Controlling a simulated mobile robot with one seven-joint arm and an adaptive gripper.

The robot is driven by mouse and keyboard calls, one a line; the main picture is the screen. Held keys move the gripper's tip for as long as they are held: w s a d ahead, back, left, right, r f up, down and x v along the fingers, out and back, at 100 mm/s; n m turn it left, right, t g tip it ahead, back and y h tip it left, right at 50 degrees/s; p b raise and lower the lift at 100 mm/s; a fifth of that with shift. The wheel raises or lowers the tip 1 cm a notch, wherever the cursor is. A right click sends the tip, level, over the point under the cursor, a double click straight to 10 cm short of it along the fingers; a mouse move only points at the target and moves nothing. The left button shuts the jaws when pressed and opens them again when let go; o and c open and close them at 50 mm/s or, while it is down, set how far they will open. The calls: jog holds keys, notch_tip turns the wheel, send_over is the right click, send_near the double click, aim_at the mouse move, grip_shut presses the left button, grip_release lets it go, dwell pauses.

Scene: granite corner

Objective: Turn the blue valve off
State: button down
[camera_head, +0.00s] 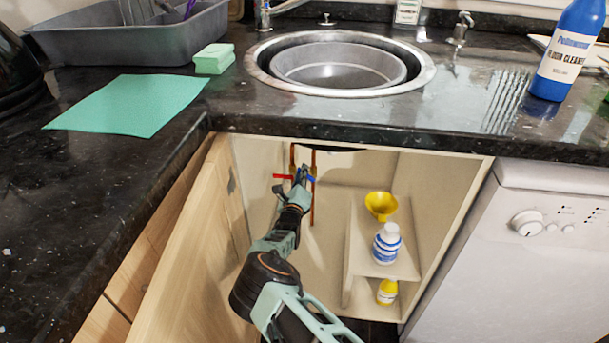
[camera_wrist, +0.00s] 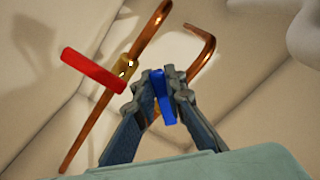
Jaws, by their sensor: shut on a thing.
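The blue valve's handle (camera_wrist: 163,97) shows between my gripper's fingers in the wrist view, and its blue end (camera_head: 311,179) shows beside them in the head view. My gripper (camera_wrist: 166,82) is inside the open cabinet below the sink, shut on the blue handle. It also shows in the head view (camera_head: 302,174). The blue valve's body is hidden behind the fingers, on the right copper pipe (camera_wrist: 200,62). A red valve handle (camera_wrist: 92,73) sits on the left copper pipe (camera_wrist: 145,38), roughly crosswise to it, apart from my gripper.
The cabinet door (camera_head: 195,235) stands open at the left of my arm. A shelf at the right holds a yellow funnel (camera_head: 381,204) and a white bottle (camera_head: 386,244); a yellow bottle (camera_head: 387,291) is below. The granite counter (camera_head: 330,118) and sink (camera_head: 340,65) are above.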

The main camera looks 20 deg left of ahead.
jog(key=n, duration=0.1)
jog(key=f+n, duration=0.1)
jog(key=n, duration=0.1)
jog(key=shift+s+a+f+n, duration=0.1)
jog(key=shift+a+f+n, duration=0.05)
jog(key=shift+a+n, duration=0.2)
jog(key=shift+a+f+n, duration=0.1)
jog(key=shift+f+n, duration=0.25)
jog(key=shift+n, duration=0.65)
jog(key=shift+f+n, duration=0.35)
jog(key=shift+n, duration=0.6)
jog(key=c, duration=2)
grip_release()
jog(key=shift+o, duration=0.2)
